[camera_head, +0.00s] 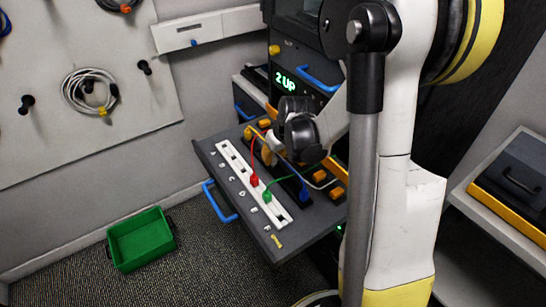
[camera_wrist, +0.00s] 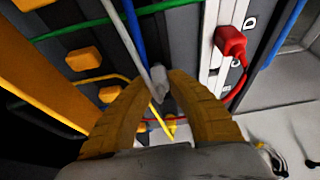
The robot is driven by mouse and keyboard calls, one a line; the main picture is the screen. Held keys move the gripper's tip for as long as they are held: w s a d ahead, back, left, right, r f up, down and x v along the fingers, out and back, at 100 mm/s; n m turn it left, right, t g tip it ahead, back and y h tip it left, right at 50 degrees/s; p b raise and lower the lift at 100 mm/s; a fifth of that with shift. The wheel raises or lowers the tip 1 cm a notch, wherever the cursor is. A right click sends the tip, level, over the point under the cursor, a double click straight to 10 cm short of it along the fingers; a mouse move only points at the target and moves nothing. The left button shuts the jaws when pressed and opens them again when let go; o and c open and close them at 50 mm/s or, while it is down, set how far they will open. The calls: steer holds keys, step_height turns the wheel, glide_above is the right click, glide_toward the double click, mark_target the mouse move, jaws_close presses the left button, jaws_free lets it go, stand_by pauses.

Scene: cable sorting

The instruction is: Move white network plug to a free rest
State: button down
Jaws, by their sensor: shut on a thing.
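My gripper (camera_wrist: 163,92) has its yellow fingers closed around the white network plug (camera_wrist: 158,82) in the wrist view. Its white cable (camera_wrist: 131,45) runs up and away from the fingers. In the head view my gripper (camera_head: 266,154) is over the far part of the pulled-out drawer, and the plug cannot be made out there. The white rest strip (camera_head: 238,180) has lettered slots along it. A red plug (camera_head: 254,180) and a green plug (camera_head: 266,196) sit at the strip. The red plug (camera_wrist: 231,42) also shows right of my fingers in the wrist view.
A blue plug (camera_head: 304,193) sits on the dark strip beside the rest strip. Red, green and blue cables cross near my gripper. Orange blocks (camera_head: 337,193) line the drawer's right. A green bin (camera_head: 141,240) stands on the floor. A coiled cable (camera_head: 88,91) hangs on the pegboard.

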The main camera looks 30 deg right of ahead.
steer(key=shift+f, duration=0.3)
steer(key=c, duration=0.8)
jaws_free()
steer(key=shift+r, duration=0.1)
steer(key=shift+r+p, duration=2.4)
steer(key=shift+r, duration=1)
